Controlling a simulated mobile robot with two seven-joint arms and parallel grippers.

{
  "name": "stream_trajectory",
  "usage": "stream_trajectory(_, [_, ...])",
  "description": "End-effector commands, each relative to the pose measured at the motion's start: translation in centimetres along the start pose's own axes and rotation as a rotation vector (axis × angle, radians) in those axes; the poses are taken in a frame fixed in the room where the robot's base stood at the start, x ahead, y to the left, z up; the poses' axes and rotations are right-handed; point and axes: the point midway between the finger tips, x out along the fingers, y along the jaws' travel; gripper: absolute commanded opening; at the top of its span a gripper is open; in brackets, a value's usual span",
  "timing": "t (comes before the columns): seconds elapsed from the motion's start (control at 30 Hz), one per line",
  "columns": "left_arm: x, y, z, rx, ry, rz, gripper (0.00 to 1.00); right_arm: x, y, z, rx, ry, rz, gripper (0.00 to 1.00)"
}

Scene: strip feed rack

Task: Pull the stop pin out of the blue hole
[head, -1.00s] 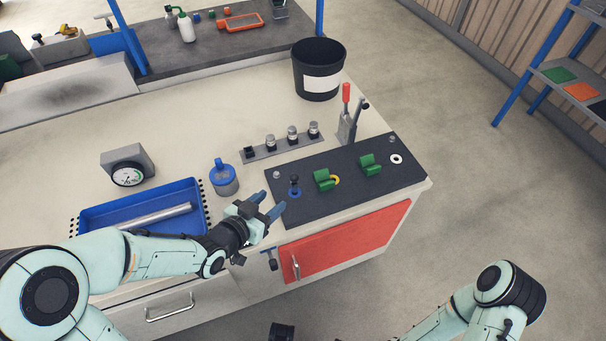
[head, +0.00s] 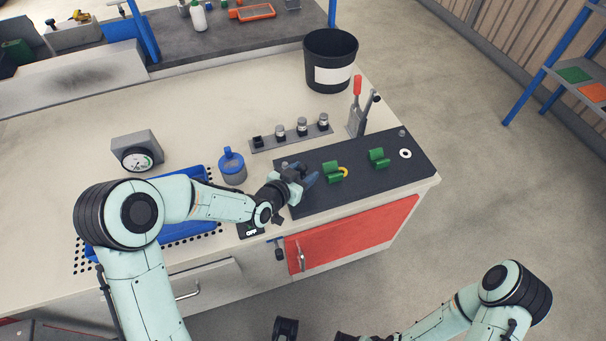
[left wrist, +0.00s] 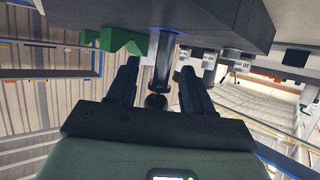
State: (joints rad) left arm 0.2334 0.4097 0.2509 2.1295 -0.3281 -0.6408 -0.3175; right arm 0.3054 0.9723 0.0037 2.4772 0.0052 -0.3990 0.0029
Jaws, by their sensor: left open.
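The stop pin (left wrist: 157,100) shows in the left wrist view as a round dark knob on a shaft that reaches to the dark panel (left wrist: 215,20). My left gripper (left wrist: 159,75) is open, with one finger on each side of the pin. I cannot tell whether either finger touches it. In the head view my left gripper (head: 308,179) is over the left part of the panel (head: 390,184) and hides the pin and the blue hole. A dark part at the bottom edge (head: 285,328) may be my right gripper; its fingers are not clear.
Two green blocks (head: 331,172) (head: 378,158), one by a yellow ring, and a white ring (head: 405,154) are on the panel. A red-handled clamp (head: 357,105), a row of small fittings (head: 291,136) and a blue-lidded jar (head: 232,168) stand close by. A black bucket (head: 330,60) is behind.

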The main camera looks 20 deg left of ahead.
Motion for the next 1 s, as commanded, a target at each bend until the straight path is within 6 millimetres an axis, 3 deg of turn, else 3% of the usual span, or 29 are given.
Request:
stream_trajectory(0.2, [0.1,0.0,0.0,0.0,0.0,0.0,0.51,0.0,0.0,0.0,0.0,-0.001,0.0,0.57])
stream_trajectory(0.37, [0.1,0.0,0.0,0.0,0.0,0.0,0.0,0.0,0.0,0.0,0.0,-0.001,0.0,0.57])
stream_trajectory(0.77, [-0.1,0.0,-0.3,0.001,0.002,-0.001,0.0,0.0,0.0,0.0,0.0,-0.001,0.0,0.57])
stream_trajectory(1.0, [-1.1,0.0,-3.0,0.003,0.006,-0.001,0.0,-0.3,-0.1,0.1,0.0,-0.004,0.001,0.57])
